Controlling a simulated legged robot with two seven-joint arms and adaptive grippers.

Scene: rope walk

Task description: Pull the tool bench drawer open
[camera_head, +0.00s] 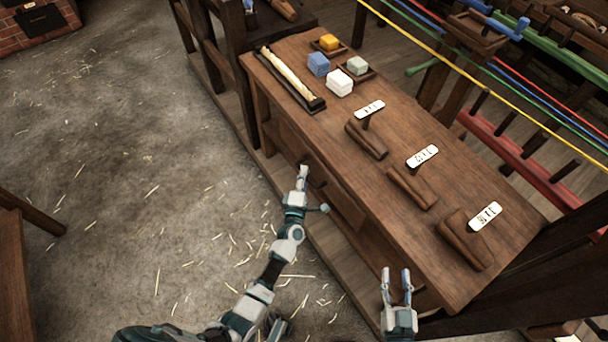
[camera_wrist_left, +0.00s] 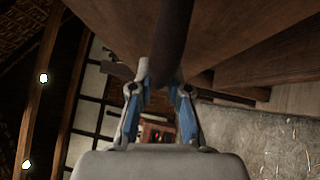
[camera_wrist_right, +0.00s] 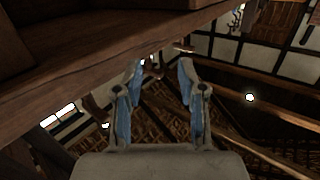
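The tool bench (camera_head: 405,150) runs diagonally across the head view, with its drawer (camera_head: 345,205) on the side facing me. The drawer front seems to stand out a little from the bench side; I cannot tell how far. My left gripper (camera_head: 303,172) is at the drawer's dark bar handle (camera_wrist_left: 173,40). In the left wrist view its fingertips (camera_wrist_left: 160,80) are on both sides of the bar and look closed on it. My right gripper (camera_head: 396,272) is open and empty beside the bench's near end; its parted fingers also show in the right wrist view (camera_wrist_right: 161,65).
On the bench top are a tray with a pale rope length (camera_head: 290,75), blue (camera_head: 318,64), white (camera_head: 340,83) and yellow (camera_head: 328,42) blocks, and wooden tools with white tags (camera_head: 423,156). The straw-strewn floor (camera_head: 150,150) left of the bench is open.

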